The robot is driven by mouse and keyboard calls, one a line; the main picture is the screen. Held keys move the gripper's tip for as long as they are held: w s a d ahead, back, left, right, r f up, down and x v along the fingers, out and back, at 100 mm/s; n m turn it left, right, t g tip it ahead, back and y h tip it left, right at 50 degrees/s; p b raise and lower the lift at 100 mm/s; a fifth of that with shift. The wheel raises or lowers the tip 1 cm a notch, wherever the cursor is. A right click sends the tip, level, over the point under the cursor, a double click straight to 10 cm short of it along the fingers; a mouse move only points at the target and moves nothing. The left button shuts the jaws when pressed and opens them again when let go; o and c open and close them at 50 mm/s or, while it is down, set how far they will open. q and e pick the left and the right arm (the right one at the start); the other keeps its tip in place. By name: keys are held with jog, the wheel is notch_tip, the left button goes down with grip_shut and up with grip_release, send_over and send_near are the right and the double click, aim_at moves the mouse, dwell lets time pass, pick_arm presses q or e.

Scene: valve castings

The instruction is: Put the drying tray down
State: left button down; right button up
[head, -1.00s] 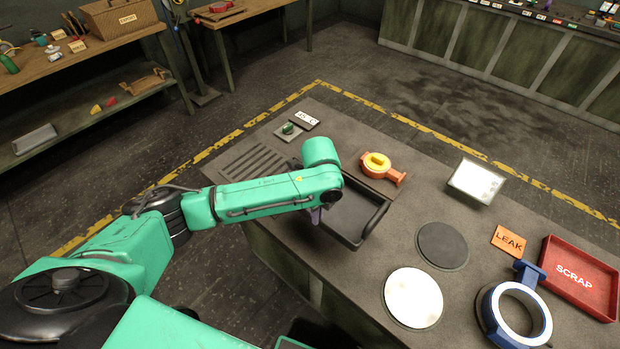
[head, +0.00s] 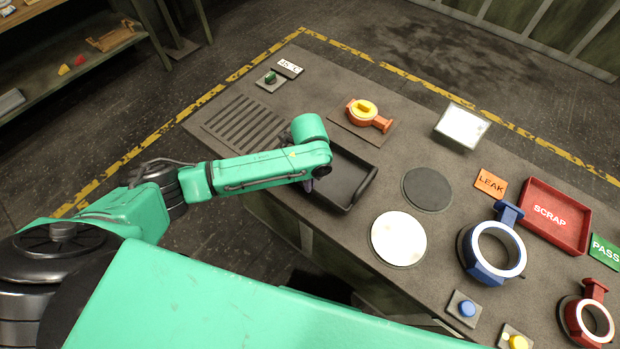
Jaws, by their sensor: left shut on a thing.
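The drying tray (head: 347,176) is a dark, shallow, rectangular tray with a raised bar handle at its right end. It is near the front edge of the bench, between the slotted grille and the black disc. My left gripper (head: 308,185) is at the tray's left part and is shut on it, mostly hidden under my green wrist. The wrist also covers the tray's left end. I cannot tell whether the tray's underside touches the bench. My right gripper is not in view.
The slotted grille (head: 246,124) is left of the tray. An orange valve with a yellow knob (head: 364,108) sits behind it. A black disc (head: 427,189) and a white disc (head: 398,238) are to the right. Further right are a blue ring clamp (head: 490,270) and a red SCRAP tray (head: 574,243).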

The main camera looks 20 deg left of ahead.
pick_arm(q)
jog(key=shift+f, duration=0.65)
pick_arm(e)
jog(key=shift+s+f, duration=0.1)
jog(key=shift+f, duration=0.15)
pick_arm(q)
jog(key=shift+f, duration=0.2)
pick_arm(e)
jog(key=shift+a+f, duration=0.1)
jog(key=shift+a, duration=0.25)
pick_arm(q)
jog(key=c, duration=0.9)
grip_release()
jog(key=shift+c, duration=0.2)
notch_tip(320, 180, up, 14)
jog(key=b, duration=0.1)
jog(key=shift+r+b, duration=0.25)
jog(key=shift+b, duration=0.05)
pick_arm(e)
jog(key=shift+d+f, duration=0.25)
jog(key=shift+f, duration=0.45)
pick_arm(q)
jog(key=shift+s, duration=0.1)
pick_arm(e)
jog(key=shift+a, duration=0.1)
